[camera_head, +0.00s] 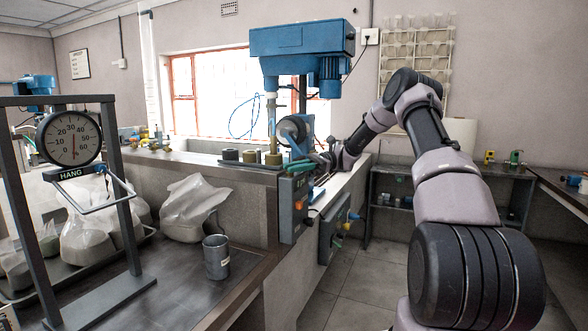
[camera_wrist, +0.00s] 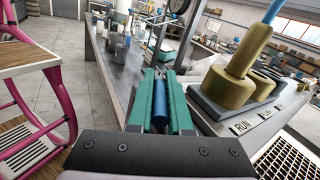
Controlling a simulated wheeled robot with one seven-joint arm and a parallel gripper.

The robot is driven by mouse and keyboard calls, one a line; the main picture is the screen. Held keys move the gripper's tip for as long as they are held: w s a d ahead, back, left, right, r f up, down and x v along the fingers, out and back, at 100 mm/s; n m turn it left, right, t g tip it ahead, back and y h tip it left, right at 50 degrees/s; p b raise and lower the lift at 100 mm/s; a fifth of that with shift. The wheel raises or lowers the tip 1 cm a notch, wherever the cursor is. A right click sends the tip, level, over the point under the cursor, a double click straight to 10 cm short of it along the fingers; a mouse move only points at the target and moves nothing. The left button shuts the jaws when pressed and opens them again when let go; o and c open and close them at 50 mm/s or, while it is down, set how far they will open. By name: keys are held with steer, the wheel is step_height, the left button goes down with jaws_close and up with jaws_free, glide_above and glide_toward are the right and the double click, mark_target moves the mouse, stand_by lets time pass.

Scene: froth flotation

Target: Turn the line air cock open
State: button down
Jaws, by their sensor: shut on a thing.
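My gripper (camera_wrist: 161,78) has green jaws shut on a blue cylindrical handle (camera_wrist: 160,103), which lies lengthwise between them in the wrist view. It looks like the lever of the line air cock, but the jaws hide its body and pivot, so I cannot tell its turn position. In the head view my gripper (camera_head: 301,164) is at the bench top, above the grey control box (camera_head: 291,207) and in front of the blue flotation machine (camera_head: 301,43).
Brass-coloured pots (camera_wrist: 236,75) on a grey base stand close on the right in the wrist view, beside a label reading RUN. A metal cup (camera_head: 216,257), a dial scale (camera_head: 71,139) and bagged material (camera_head: 190,208) are on the left. Floor at the right is clear.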

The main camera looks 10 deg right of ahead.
steer(key=c, duration=0.8)
jaws_free()
steer(key=shift+c, duration=0.2)
steer(key=shift+d, duration=0.1)
steer(key=v, duration=1)
steer(key=shift+d, duration=0.3)
steer(key=shift+w, duration=0.15)
steer(key=shift+c, duration=0.4)
